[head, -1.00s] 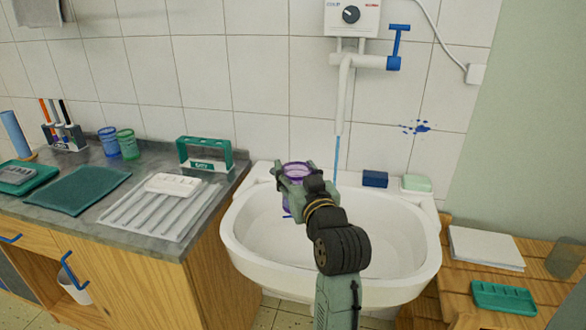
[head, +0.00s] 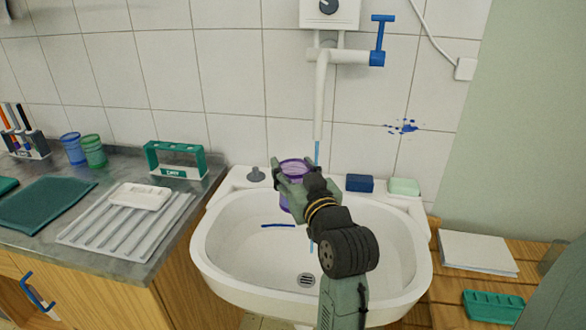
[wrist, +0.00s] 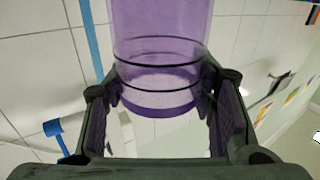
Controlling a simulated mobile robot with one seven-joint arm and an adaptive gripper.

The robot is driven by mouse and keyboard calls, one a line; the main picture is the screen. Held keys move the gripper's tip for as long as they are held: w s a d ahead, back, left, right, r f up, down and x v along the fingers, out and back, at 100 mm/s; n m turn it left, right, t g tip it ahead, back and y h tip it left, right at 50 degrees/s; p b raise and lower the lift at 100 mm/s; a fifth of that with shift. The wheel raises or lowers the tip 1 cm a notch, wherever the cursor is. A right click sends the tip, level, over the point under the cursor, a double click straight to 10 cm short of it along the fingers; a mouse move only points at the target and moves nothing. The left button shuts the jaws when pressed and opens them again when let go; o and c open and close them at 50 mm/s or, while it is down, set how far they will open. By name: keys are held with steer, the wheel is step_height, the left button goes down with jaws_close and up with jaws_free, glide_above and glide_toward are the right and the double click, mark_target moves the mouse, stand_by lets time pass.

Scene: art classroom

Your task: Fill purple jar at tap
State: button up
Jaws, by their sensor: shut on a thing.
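The purple jar (head: 294,166) is see-through and upright, held over the basin; it also shows in the wrist view (wrist: 160,45). My gripper (wrist: 162,95) is shut around the jar, one finger on each side, and partly hides it in the head view. The white tap (head: 321,95) hangs from the wall unit, with a blue lever (head: 380,40). A thin blue water stream (head: 317,150) falls from the spout, just right of the jar and apart from it. The stream also shows left of the jar in the wrist view (wrist: 91,45). I cannot tell whether the jar holds water.
The white basin (head: 215,265) has a dark plug (head: 256,174), a blue block (head: 359,183) and a pale green soap (head: 404,186) on its back rim. A counter (head: 125,255) with a green rack (head: 176,160) stands left. A wooden bench (head: 450,285) stands right.

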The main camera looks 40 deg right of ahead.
stand_by(0.4)
steer(key=w+d, duration=0.1)
steer(key=d, duration=0.6)
steer(key=shift+d+b, duration=0.15)
steer(key=shift+b, duration=0.25)
steer(key=shift+w, duration=0.1)
stand_by(6.4)
